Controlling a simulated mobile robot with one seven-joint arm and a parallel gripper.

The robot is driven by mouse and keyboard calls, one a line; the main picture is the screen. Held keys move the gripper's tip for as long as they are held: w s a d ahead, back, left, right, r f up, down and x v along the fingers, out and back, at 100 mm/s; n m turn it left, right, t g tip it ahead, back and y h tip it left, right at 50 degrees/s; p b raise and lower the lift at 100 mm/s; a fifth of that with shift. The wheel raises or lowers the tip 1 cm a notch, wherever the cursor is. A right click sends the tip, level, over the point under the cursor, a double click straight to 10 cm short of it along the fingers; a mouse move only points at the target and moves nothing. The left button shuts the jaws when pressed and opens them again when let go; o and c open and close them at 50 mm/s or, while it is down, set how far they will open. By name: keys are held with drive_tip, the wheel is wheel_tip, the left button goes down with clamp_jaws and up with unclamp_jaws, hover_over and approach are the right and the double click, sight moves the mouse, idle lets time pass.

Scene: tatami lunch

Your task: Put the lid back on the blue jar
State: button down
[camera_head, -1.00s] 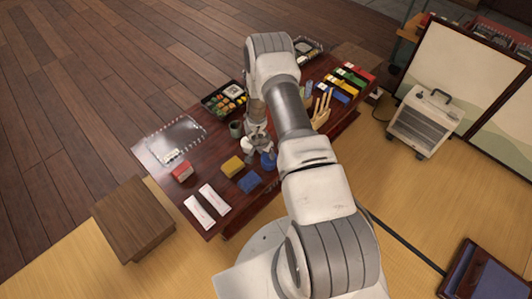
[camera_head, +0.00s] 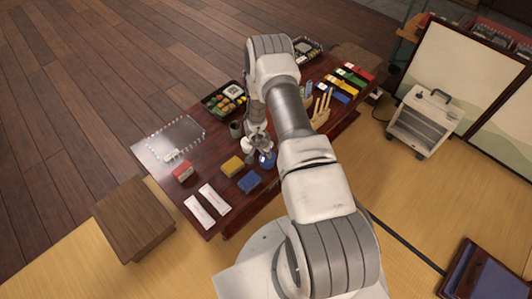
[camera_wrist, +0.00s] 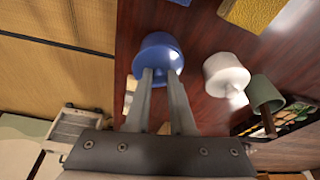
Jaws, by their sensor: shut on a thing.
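The blue jar (camera_wrist: 157,42) is in the upper middle of the wrist view; in the head view the jar (camera_head: 267,160) is partly hidden by my gripper. My gripper (camera_wrist: 160,76) reaches the blue jar's lid end, with its two fingers a small gap apart. It is shut on the blue lid (camera_wrist: 160,62), apparently by the knob, which the fingers largely hide. Lid and jar overlap in the wrist view, and I cannot tell whether the lid is seated or just above the rim. In the head view my gripper (camera_head: 263,146) points down over the jar.
A white lidded jar (camera_wrist: 226,74) stands close beside the blue one, then a green cup (camera_wrist: 265,92). A food box (camera_head: 224,98) and a wooden hand (camera_head: 321,108) are farther back.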

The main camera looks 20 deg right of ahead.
drive_tip(key=shift+s+a+f, duration=0.1)
drive_tip(key=shift+f, duration=0.05)
drive_tip(key=c, duration=0.9)
unclamp_jaws()
drive_tip(key=o, duration=0.7)
drive_tip(key=shift+r, duration=0.2)
drive_tip(key=shift+r+p, duration=3.25)
drive_tip(key=shift+r, duration=0.15)
clamp_jaws()
